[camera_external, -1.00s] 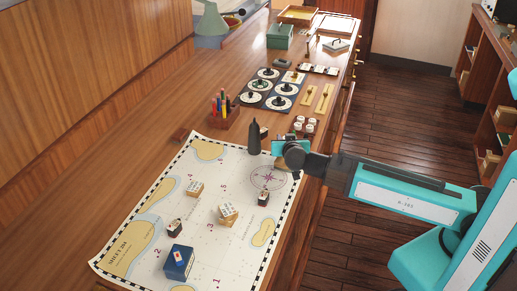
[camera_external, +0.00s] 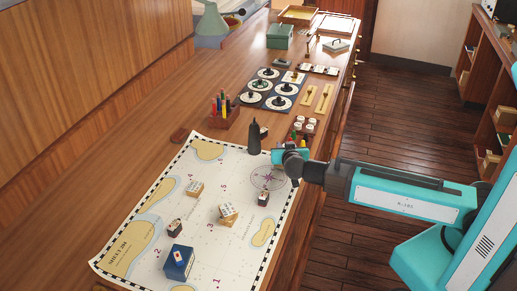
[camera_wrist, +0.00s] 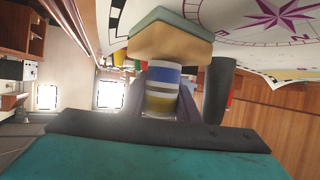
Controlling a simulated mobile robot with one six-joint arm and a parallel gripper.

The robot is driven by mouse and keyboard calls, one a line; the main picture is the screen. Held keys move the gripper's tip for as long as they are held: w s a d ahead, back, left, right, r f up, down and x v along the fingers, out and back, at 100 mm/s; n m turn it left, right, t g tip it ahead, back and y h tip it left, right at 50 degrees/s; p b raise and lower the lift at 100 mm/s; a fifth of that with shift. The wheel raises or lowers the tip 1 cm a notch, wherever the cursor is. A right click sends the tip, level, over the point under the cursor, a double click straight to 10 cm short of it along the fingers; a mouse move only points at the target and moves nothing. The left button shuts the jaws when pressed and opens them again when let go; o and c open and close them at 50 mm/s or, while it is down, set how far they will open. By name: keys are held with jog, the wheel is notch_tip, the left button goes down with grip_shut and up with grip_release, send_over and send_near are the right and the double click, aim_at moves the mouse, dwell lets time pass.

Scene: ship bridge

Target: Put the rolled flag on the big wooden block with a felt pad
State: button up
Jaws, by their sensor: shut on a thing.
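In the wrist view, my gripper (camera_wrist: 163,108) is shut on the rolled flag (camera_wrist: 161,90), a short roll with blue, white and yellow bands. Just beyond the flag is a wooden block (camera_wrist: 170,42) with a grey-green pad (camera_wrist: 185,22) on its chart-facing side. I cannot tell whether flag and block touch. In the external view, my gripper (camera_external: 280,157) is low at the chart's right edge, beside the compass rose. The held flag cannot be made out there.
A dark bottle-shaped thing (camera_external: 254,138) stands close to my gripper. A pen holder (camera_external: 222,114) and dark-and-white discs (camera_external: 270,88) are farther back.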

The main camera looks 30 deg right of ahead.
jog(key=shift+f+b, duration=0.15)
jog(key=shift+b, duration=0.15)
jog(key=o, duration=1)
jog(key=shift+r+p, duration=0.2)
jog(key=shift+p, duration=0.15)
jog(key=b+v, duration=0.3)
jog(key=v, duration=0.9)
jog(key=shift+a, duration=0.1)
jog(key=shift+w+b, duration=0.1)
jog(key=shift+b, duration=0.2)
